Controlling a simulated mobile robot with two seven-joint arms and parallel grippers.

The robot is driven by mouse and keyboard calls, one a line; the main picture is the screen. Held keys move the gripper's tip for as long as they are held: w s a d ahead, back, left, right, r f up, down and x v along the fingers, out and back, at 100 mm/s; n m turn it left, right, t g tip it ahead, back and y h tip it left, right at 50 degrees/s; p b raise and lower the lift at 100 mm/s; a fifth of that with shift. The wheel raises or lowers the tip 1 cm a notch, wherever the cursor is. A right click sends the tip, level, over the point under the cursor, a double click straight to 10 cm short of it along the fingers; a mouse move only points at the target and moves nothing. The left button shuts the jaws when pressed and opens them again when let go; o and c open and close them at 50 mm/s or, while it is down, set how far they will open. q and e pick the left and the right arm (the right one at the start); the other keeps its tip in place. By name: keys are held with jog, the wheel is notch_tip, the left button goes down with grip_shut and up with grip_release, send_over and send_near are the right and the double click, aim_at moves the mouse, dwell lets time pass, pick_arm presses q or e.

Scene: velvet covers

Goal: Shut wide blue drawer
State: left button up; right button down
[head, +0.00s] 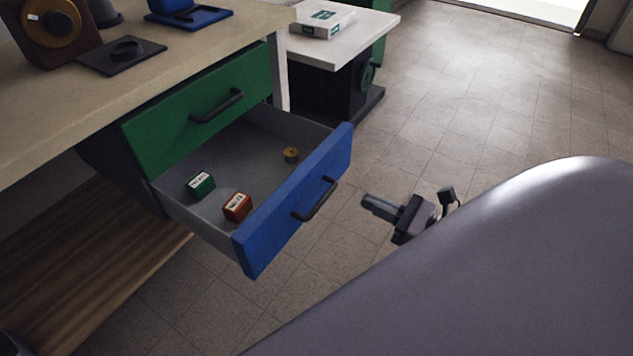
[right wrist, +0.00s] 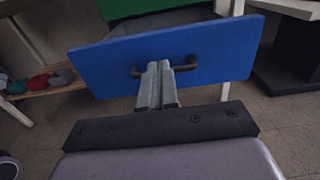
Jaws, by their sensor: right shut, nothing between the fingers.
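The wide blue drawer (head: 267,227) stands pulled out below a green drawer (head: 180,122), under the bench top. A dark bar handle (head: 317,200) is on its blue front. Inside lie a green box (head: 200,186), a red box (head: 237,207) and a small brass-coloured round piece (head: 291,155). My right gripper (head: 366,203) is shut and empty, in front of the blue drawer's face to the right of the handle. In the right wrist view its fingers (right wrist: 159,68) point at the blue front (right wrist: 225,60) and overlap the handle; contact cannot be told. My left gripper is not in view.
The bench top (head: 60,110) holds a brown round device (head: 52,32), a black pad (head: 120,58) and a blue tray (head: 190,17). A white side table (head: 345,45) carries a white box (head: 322,20). A wooden shelf (head: 110,280) lies below. The tiled floor at right is clear.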

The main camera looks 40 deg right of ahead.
aim_at(310, 174)
jog(key=x, duration=1.2)
jog(key=shift+d+b, duration=0.1)
jog(key=shift+b, duration=0.3)
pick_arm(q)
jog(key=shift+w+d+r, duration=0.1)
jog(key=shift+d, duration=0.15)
pick_arm(e)
jog(key=shift+w, duration=0.3)
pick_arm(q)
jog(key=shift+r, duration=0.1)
